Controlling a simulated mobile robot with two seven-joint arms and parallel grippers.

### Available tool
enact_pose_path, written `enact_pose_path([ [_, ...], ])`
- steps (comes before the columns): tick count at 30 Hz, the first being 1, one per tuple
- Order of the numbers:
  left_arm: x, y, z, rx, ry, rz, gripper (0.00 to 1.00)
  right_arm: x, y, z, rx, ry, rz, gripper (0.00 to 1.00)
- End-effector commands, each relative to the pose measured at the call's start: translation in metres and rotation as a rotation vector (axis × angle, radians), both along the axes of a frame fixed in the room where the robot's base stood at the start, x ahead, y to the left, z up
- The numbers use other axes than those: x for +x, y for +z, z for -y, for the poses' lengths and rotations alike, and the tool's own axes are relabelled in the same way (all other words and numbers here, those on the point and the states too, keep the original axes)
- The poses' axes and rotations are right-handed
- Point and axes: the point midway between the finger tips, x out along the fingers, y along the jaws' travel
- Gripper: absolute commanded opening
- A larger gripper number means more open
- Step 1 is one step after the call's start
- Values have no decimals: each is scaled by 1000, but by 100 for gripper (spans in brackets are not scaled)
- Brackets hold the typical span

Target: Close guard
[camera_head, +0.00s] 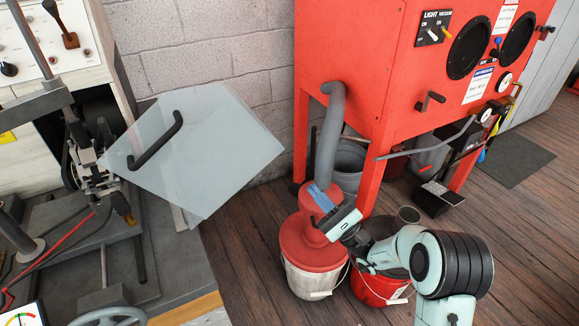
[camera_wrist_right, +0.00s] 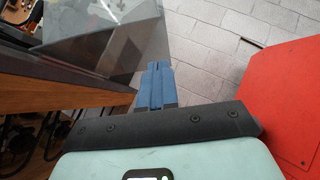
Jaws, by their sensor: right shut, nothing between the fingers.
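The guard (camera_head: 225,150) is a clear, tilted panel with a black bar handle (camera_head: 155,140). In the head view it stands out to the right of the bench machine (camera_head: 95,165), over the bench edge. My right gripper (camera_head: 321,197) is right of and below the guard, apart from it, with its blue fingers shut and empty. In the right wrist view the shut fingers (camera_wrist_right: 156,82) point up the picture, and the clear guard panel (camera_wrist_right: 100,38) shows at upper left, just beyond them. My left gripper is not in view.
A red blasting cabinet (camera_head: 370,75) with a grey hose (camera_head: 332,130) stands to the right. A red-lidded bucket (camera_head: 312,250) and a red bucket (camera_head: 382,287) sit on the wooden floor below my right gripper. The grey bench (camera_head: 180,275) is at left.

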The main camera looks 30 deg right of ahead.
Motion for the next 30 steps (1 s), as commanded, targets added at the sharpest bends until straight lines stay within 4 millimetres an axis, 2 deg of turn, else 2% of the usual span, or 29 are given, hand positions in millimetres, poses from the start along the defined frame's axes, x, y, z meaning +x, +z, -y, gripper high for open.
enact_pose_path([
  [10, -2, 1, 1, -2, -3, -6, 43, 52, 46, -27, 1, 5, 2, 0],
  [15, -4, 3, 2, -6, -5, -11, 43, 51, 66, -40, 1, 5, 0, 0],
  [18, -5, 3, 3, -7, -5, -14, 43, 51, 72, -43, 2, 3, -3, 0],
  [30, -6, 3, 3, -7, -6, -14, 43, 51, 74, -45, 1, 4, -3, 0],
])
